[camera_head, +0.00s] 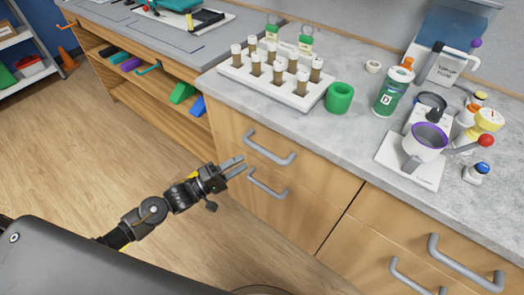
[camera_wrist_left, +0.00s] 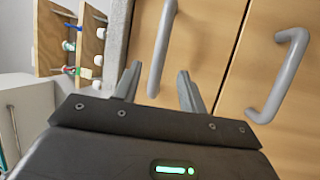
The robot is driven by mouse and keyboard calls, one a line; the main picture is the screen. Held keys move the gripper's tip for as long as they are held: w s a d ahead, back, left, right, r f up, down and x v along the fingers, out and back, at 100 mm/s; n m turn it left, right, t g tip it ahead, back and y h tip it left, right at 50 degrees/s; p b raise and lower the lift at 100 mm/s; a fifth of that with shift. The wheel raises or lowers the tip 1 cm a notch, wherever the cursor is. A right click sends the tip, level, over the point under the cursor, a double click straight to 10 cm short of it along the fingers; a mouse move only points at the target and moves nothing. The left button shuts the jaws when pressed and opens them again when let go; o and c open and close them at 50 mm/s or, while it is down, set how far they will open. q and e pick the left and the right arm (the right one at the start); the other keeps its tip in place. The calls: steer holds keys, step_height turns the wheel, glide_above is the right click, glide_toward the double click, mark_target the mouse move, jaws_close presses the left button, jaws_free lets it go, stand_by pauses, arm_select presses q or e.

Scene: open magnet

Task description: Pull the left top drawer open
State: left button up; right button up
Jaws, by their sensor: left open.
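The left top drawer (camera_head: 228,127) is a wooden front under the grey counter and is shut. Its grey bar handle (camera_head: 268,150) is clear in the head view. My left gripper (camera_head: 244,165) is open and empty, in front of the left drawers. In the left wrist view the top handle (camera_wrist_left: 161,50) shows between the two open fingertips (camera_wrist_left: 159,72), and I see no contact. Whether the bar is within finger depth is unclear. The lower drawer's handle (camera_wrist_left: 287,75) lies right of the fingers there. My right gripper is in neither view.
The lower left handle (camera_head: 267,184) is just below the top one. On the counter (camera_head: 335,130) stand a white rack of tubes (camera_head: 270,80), a green cup (camera_head: 339,97) and a scale with a pot (camera_head: 425,140). The floor (camera_head: 70,130) left of the cabinet is clear.

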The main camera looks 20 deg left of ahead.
mark_target(262, 151)
arm_select(q)
steer(key=x, duration=0.9)
steer(key=shift+p, duration=0.4)
steer(key=shift+a, duration=0.1)
steer(key=shift+c, duration=0.2)
jaws_close()
